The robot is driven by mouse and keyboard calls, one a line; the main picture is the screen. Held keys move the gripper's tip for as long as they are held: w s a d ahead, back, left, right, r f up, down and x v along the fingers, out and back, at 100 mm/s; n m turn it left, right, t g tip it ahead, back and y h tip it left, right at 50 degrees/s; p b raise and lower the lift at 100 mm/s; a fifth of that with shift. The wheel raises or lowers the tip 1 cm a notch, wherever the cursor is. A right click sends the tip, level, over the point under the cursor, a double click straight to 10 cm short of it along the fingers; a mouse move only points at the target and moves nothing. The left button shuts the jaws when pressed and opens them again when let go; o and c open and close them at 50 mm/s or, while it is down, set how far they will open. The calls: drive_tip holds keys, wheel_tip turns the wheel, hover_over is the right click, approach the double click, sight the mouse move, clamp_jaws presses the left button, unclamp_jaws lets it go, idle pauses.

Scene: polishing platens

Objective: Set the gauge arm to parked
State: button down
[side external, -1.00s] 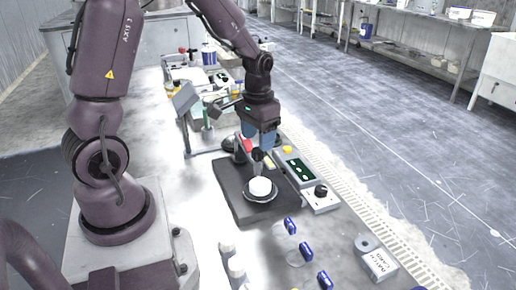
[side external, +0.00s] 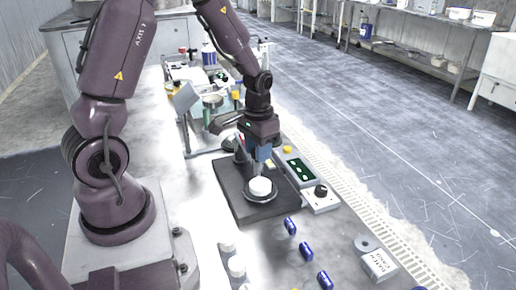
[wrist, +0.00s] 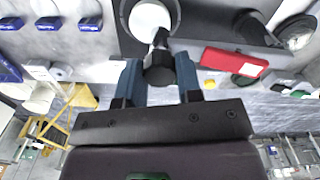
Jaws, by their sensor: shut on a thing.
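In the wrist view, my gripper's (wrist: 159,80) two blue fingers are closed around a dark round knob (wrist: 159,68). A dark pointed piece runs from this knob to the edge of the white disc (wrist: 148,20). The knob seems to belong to the gauge arm, but its link to a post is hidden. A red bar (wrist: 235,61) lies to the right of the fingers, apart from them.
A control box with green displays (side external: 296,168) and a black knob (side external: 321,190) stands right of the dark base plate (side external: 232,203). Several blue-capped pieces (side external: 306,251) lie in front. A labelled box (side external: 380,265) is at front right.

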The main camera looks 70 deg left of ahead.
drive_tip(key=shift+s+a+m, duration=0.1)
drive_tip(key=shift+s+m, duration=0.7)
drive_tip(key=shift+s, duration=0.3)
drive_tip(key=s+a+m, duration=0.7)
drive_tip(key=s+m, duration=0.3)
drive_tip(key=shift+s+a+m, duration=0.15)
drive_tip(key=shift+s+m, duration=0.15)
drive_tip(key=shift+a+r, duration=0.1)
drive_tip(key=c, duration=0.8)
unclamp_jaws()
wheel_tip(320, 180, up, 13)
drive_tip(key=shift+f, duration=0.1)
